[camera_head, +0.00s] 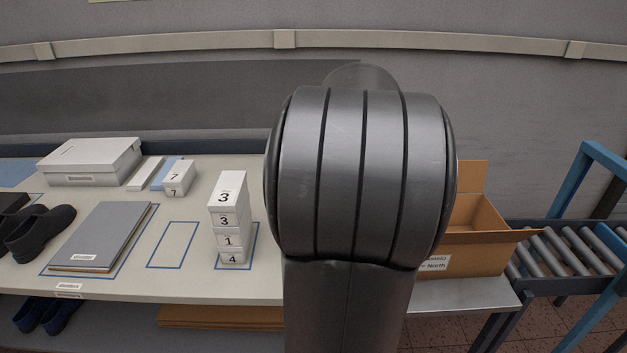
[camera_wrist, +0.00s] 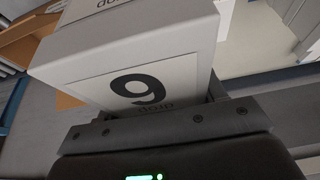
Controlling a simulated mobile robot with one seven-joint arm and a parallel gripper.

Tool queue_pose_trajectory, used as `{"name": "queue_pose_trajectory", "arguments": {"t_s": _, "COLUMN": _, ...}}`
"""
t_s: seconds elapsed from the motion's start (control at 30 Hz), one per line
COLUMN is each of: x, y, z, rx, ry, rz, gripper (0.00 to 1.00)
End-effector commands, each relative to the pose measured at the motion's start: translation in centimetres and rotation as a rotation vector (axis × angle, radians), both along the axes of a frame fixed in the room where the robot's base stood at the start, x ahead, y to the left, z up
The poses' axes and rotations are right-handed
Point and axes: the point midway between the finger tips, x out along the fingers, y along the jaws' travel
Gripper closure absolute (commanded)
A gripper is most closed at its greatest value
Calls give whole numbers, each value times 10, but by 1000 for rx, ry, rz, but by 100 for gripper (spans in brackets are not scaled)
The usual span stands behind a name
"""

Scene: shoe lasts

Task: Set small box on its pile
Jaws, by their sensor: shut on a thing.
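My gripper (camera_wrist: 165,118) is shut on a white small box (camera_wrist: 128,60). The box fills the upper middle of the wrist view. Its face carries a large dark digit, a 9 or a 6 depending on which way up it is, and inverted lettering. In the head view my arm hides the gripper and the held box.
The table (camera_head: 190,283) also bears a large white box (camera_head: 92,162), a grey folder (camera_head: 101,235) and dark shoes (camera_head: 40,230) at left. An empty blue outline (camera_head: 173,245) lies left of the pile. An open cardboard box (camera_head: 470,240) and roller conveyor (camera_head: 567,252) are right.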

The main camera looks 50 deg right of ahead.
Motion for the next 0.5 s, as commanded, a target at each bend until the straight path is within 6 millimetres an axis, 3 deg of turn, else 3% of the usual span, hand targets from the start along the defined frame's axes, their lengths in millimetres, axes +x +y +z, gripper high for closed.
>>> {"name": "queue_pose_trajectory", "arguments": {"t_s": 0.27, "x": -3, "y": -2, "z": 5, "rx": 1, "ry": -1, "rz": 6, "gripper": 64}}
{"name": "queue_pose_trajectory", "arguments": {"t_s": 0.37, "x": 10, "y": 1, "z": 6, "rx": 0, "ry": -1, "rz": 21, "gripper": 64}}
{"name": "queue_pose_trajectory", "arguments": {"t_s": 0.5, "x": 46, "y": 11, "z": 8, "rx": 0, "ry": -1, "rz": 65, "gripper": 64}}
